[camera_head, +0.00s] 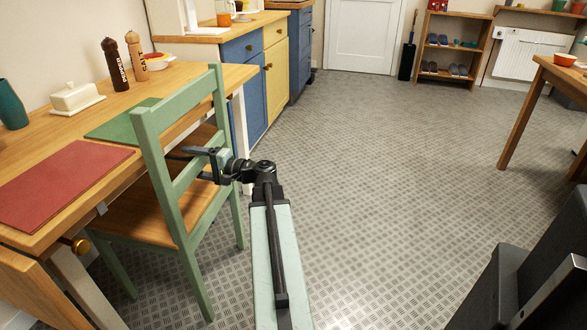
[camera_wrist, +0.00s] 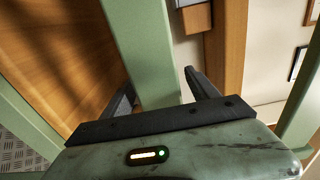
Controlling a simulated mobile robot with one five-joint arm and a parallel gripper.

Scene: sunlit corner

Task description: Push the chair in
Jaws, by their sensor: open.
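A green chair (camera_head: 150,142) with a wooden seat (camera_head: 138,218) stands upright at the long side of the wooden table (camera_head: 196,73). Its back faces the open floor, and the table edge hides the front of its seat. My gripper (camera_head: 194,160) is at the chair's backrest, on the side away from the table. In the wrist view the open fingers of my gripper (camera_wrist: 158,84) lie on either side of a green backrest bar (camera_wrist: 145,50). I cannot tell whether they touch it.
A red mat (camera_head: 62,185), a green mat (camera_head: 118,120), a butter dish (camera_head: 76,97) and two mills lie or stand on the table. Blue and yellow cabinets (camera_head: 277,66) stand beyond it. The patterned floor (camera_head: 385,160) is clear in the middle. Another table (camera_head: 520,120) stands at the right.

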